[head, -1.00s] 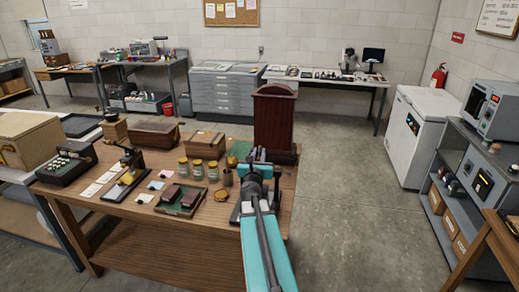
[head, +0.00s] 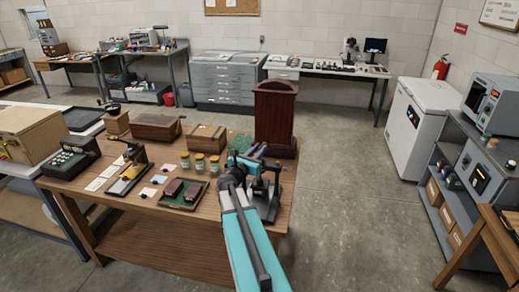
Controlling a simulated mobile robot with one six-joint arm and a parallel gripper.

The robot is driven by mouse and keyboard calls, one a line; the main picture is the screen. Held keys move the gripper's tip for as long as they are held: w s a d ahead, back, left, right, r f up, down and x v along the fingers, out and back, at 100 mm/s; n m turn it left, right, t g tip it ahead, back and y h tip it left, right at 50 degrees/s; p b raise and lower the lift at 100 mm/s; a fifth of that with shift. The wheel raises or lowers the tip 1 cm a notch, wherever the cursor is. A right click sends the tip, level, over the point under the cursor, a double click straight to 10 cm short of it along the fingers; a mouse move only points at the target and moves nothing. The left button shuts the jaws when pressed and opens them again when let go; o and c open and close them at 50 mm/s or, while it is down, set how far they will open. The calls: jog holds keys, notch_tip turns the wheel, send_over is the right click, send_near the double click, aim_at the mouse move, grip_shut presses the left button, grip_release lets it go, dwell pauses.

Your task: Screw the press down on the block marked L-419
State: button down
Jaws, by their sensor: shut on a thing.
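The dark metal press (head: 266,196) stands at the right front of the wooden table, partly behind my arm. My gripper (head: 257,152) is at the top of the press and looks shut on its handle, though my wrist hides much of the grip. I cannot make out a block marked L-419 or any such lettering; the space under the press is too small and dark to read.
A dark red wooden case (head: 275,115) stands just behind the press. Left of my arm are several jars (head: 200,163), a green tray (head: 183,194) with dark red blocks, and wooden boxes (head: 206,138). Open floor (head: 350,200) lies to the right.

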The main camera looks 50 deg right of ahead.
jog(key=shift+w+m+g+h, duration=0.35)
jog(key=shift+m+g, duration=0.45)
jog(key=shift+g, duration=0.4)
jog(key=shift+r+m+g+b, duration=0.1)
jog(key=shift+m+g+b, duration=0.3)
jog(key=shift+m+g, duration=0.3)
jog(key=shift+s+a+g, duration=0.1)
jog(key=shift+g, duration=0.4)
jog(key=c, duration=1.8)
grip_release()
jog(key=shift+a, duration=0.1)
jog(key=a+b, duration=0.5)
jog(key=a, duration=0.8)
jog(key=shift+s+a, duration=0.15)
jog(key=shift+a, duration=0.15)
